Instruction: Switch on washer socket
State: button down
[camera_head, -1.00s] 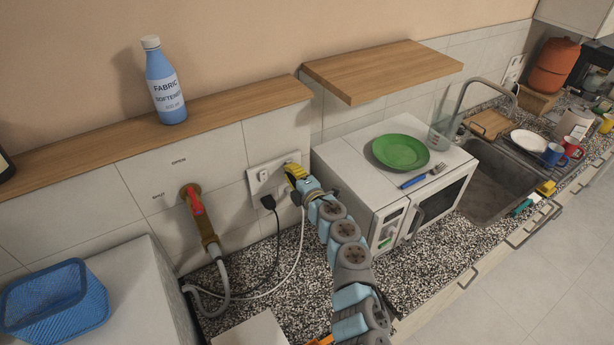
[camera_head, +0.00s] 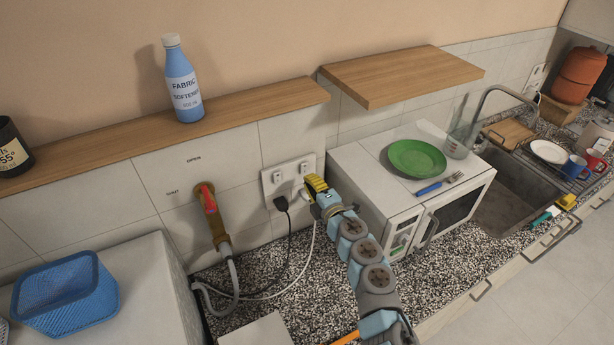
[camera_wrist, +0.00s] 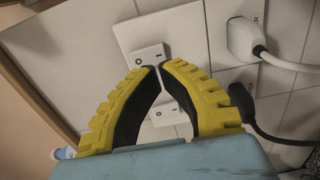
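A white double wall socket plate (camera_head: 268,187) is on the tiled wall left of the microwave. It has a left rocker switch (camera_head: 278,176) and a right rocker switch (camera_head: 303,168). A black plug (camera_head: 282,204) sits below the left switch; a white plug (camera_wrist: 243,38) is at the right outlet. In the wrist view, the white plug's switch (camera_wrist: 147,54) is just above my fingertips and the black plug's switch (camera_wrist: 166,115) is partly behind the fingers. My gripper (camera_head: 311,183) is shut and empty, in front of the plate's right half. Outlet lettering is mostly hidden.
A microwave (camera_head: 375,205) with a green plate (camera_head: 417,158) stands close right of the gripper. Cables run below to the speckled counter (camera_head: 262,265). A wooden shelf (camera_head: 245,107) juts out above.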

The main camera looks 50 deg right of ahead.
jog(key=b+v, duration=0.1)
jog(key=v, duration=0.9)
jog(key=shift+s+a+f+b, duration=0.15)
jog(key=shift+s+f+b, duration=0.1)
jog(key=shift+f+b, duration=0.15)
